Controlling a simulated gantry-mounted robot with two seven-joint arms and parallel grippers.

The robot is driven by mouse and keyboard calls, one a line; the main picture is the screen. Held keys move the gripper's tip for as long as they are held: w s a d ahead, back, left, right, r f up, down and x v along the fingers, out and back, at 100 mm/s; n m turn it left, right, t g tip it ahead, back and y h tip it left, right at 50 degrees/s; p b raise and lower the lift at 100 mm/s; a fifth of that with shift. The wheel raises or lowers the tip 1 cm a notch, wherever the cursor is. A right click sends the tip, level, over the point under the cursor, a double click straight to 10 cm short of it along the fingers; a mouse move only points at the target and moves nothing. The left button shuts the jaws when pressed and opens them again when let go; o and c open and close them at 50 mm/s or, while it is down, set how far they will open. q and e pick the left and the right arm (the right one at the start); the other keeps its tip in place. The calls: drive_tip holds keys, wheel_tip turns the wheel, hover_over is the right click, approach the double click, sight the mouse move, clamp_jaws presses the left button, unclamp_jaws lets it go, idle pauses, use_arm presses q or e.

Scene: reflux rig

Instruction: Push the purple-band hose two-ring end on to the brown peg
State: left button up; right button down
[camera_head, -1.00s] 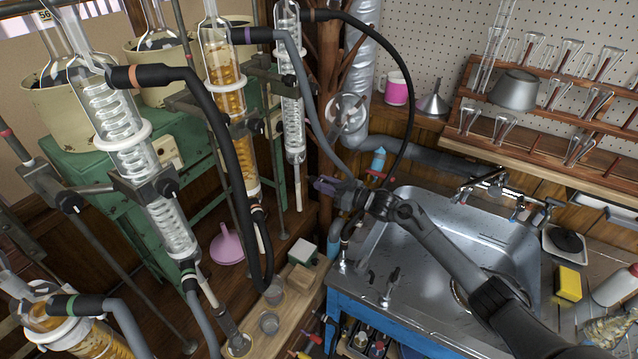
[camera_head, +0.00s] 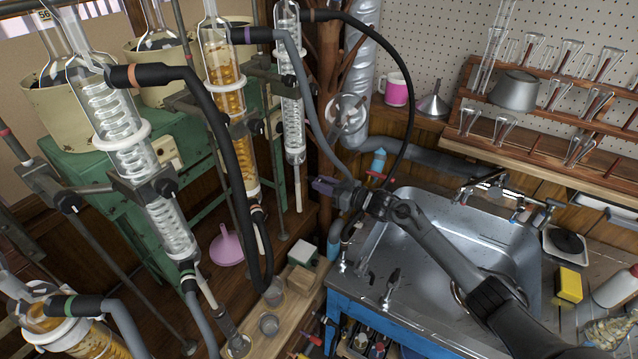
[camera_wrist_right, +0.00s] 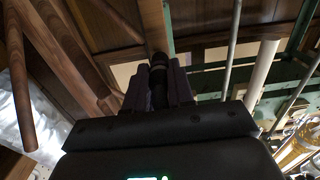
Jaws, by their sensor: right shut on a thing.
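The purple-band hose (camera_head: 291,58) is grey. Its purple band (camera_head: 249,35) sits at the top of the middle condenser, and the hose hangs down towards my right gripper (camera_head: 326,187). My right gripper is left of the sink, shut on a dark hose end (camera_wrist_right: 158,72). In the right wrist view the gripper (camera_wrist_right: 158,92) has that end between its fingers. The rings on it are not clear. I cannot make out the brown peg in either view. My left gripper is not in view.
A black hose (camera_head: 400,62) loops down behind my right arm. The sink (camera_head: 440,235) lies to the right, with taps (camera_head: 390,285) at its front left. Glass condensers (camera_head: 291,110) stand on the left. A pink funnel (camera_head: 226,246) and small cups (camera_head: 274,292) stand below.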

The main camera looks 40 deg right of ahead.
drive_tip(key=shift+w, duration=0.1)
drive_tip(key=c, duration=0.9)
unclamp_jaws()
